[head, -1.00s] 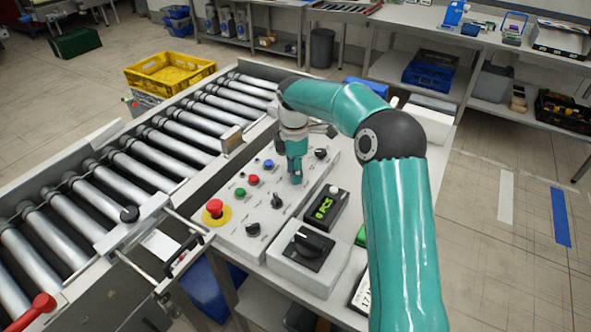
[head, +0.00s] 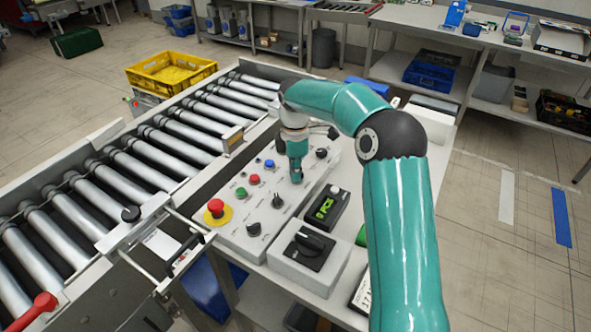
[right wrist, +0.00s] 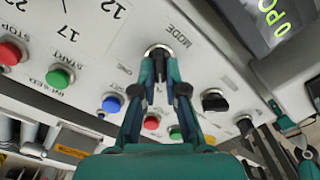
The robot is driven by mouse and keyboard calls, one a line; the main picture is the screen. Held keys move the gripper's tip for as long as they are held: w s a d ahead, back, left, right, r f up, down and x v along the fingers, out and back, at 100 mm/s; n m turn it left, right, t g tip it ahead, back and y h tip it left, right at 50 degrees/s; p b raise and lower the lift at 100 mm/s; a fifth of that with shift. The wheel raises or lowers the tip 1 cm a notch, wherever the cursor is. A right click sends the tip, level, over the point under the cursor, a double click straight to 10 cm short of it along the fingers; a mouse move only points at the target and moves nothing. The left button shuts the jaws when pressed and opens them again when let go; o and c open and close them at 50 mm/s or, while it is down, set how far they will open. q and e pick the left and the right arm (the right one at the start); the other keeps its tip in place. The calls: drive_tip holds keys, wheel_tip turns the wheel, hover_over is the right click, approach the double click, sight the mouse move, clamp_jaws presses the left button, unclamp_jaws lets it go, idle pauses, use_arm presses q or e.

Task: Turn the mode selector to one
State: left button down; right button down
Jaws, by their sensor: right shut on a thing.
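The mode selector (right wrist: 158,49) shows in the right wrist view as a silver-ringed knob on the pale panel, beside the printed word MODE and a smaller label that looks like ONE. My right gripper (right wrist: 159,72) is shut on it, with its fingertips on either side of the knob. The fingers hide much of the knob, so its exact pointing direction cannot be told. In the head view my right gripper (head: 296,179) points down onto the control panel (head: 235,238) and covers the selector. My left gripper is not in view.
The panel also carries a red emergency stop (head: 215,207), a blue button (head: 269,164), a black knob (head: 321,153) and other controls. A counter display (head: 326,207) and a large rotary switch (head: 310,242) stand close by. A roller conveyor (head: 150,150) runs along the left.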

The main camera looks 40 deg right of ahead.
drive_tip(key=m, duration=0.3)
drive_tip(key=shift+w+d+r+p, duration=0.1)
drive_tip(key=shift+w+r+p, duration=0.05)
drive_tip(key=shift+p, duration=0.25)
drive_tip(key=m, duration=0.5)
drive_tip(key=shift+d, duration=0.15)
drive_tip(key=m, duration=0.4)
drive_tip(key=shift+w+d+m, duration=0.1)
drive_tip(key=shift+m, duration=0.2)
drive_tip(key=m, duration=0.4)
drive_tip(key=shift+d+m, duration=0.1)
drive_tip(key=shift+m, duration=0.2)
drive_tip(key=c, duration=1.2)
unclamp_jaws()
